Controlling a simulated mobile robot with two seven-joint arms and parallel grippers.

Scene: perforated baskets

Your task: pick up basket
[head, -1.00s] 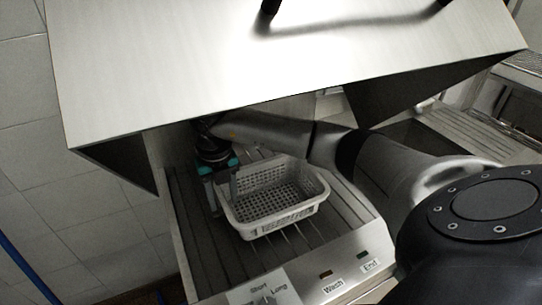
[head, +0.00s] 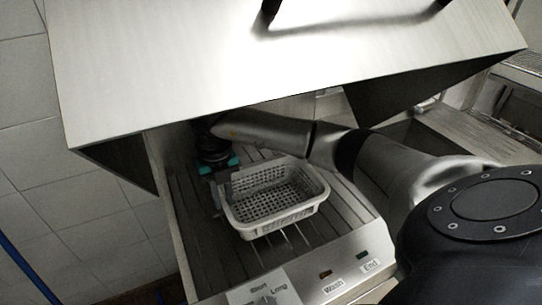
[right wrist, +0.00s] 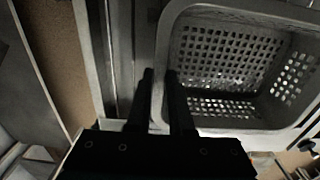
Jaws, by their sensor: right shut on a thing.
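A light grey perforated basket (head: 275,233) rests upright on the slatted metal surface under the raised hood in the head view. My right gripper (head: 222,191) is at its left side, shut on the left wall, with one finger inside and one outside. In the right wrist view the two dark fingers (right wrist: 159,75) straddle the rim of the basket (right wrist: 166,45). The basket looks empty. My left gripper is in neither view.
A large steel hood (head: 280,60) hangs low over the surface and my right arm reaches beneath it. A front panel (head: 325,280) carries a dial and buttons marked Wash and End. Slatted metal surface (head: 205,260) is free around the basket. A tiled wall (head: 50,170) is at left.

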